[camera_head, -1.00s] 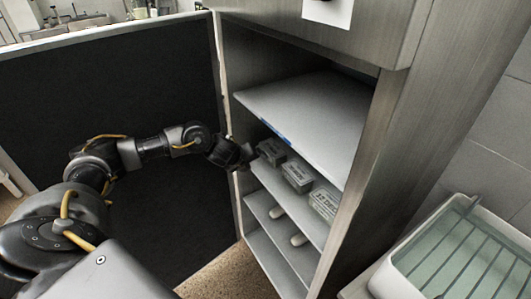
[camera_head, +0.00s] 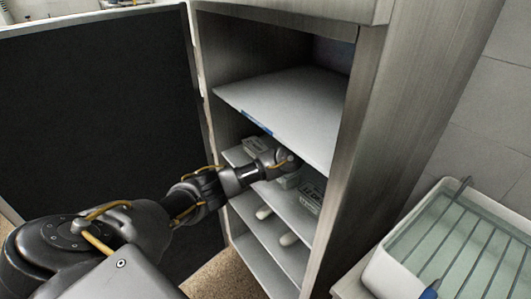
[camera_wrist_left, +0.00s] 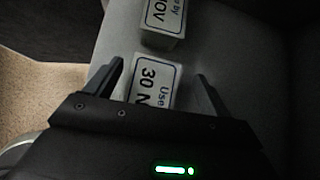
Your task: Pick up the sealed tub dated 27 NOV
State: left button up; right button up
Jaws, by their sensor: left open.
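Several small tubs with white labels stand on a shelf inside the cabinet. In the head view one tub (camera_head: 258,145) is at the left, one is partly hidden behind my arm, and one (camera_head: 312,196) with a dark-printed label is at the right. My left gripper (camera_head: 284,160) reaches in over the middle tub. In the left wrist view its open fingers (camera_wrist_left: 159,74) stand either side of a tub (camera_wrist_left: 152,84) whose label reads "Use" and "30 N". Beyond it is another tub (camera_wrist_left: 164,20) reading "NOV"; its day number is out of frame. My right gripper is not in view.
The shelf above (camera_head: 285,105) lies close over my left gripper. The dark open door (camera_head: 95,110) is on the left and the cabinet side panel (camera_head: 365,150) on the right.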

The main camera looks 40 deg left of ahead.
pick_arm(q)
jog(key=shift+s+d+f+g, duration=0.15)
jog(key=shift+s+d+g, duration=0.15)
jog(key=shift+d, duration=0.25)
jog(key=p, duration=0.1)
send_near(257, 145)
jog(key=f, duration=0.1)
jog(key=a+f, duration=0.1)
jog(key=f, duration=0.1)
jog(key=a+f, duration=0.1)
jog(key=shift+w+f, duration=0.2)
jog(key=shift+w, duration=0.05)
jog(key=shift+w+a, duration=0.15)
jog(key=shift+a, duration=0.45)
jog(key=shift+w+a, duration=0.2)
jog(key=shift+a, duration=0.45)
jog(key=shift+x, duration=1.45)
jog(key=shift+d+f, duration=0.1)
jog(key=shift+c, duration=0.3)
jog(key=c, duration=1.2)
jog(key=shift+c, duration=0.2)
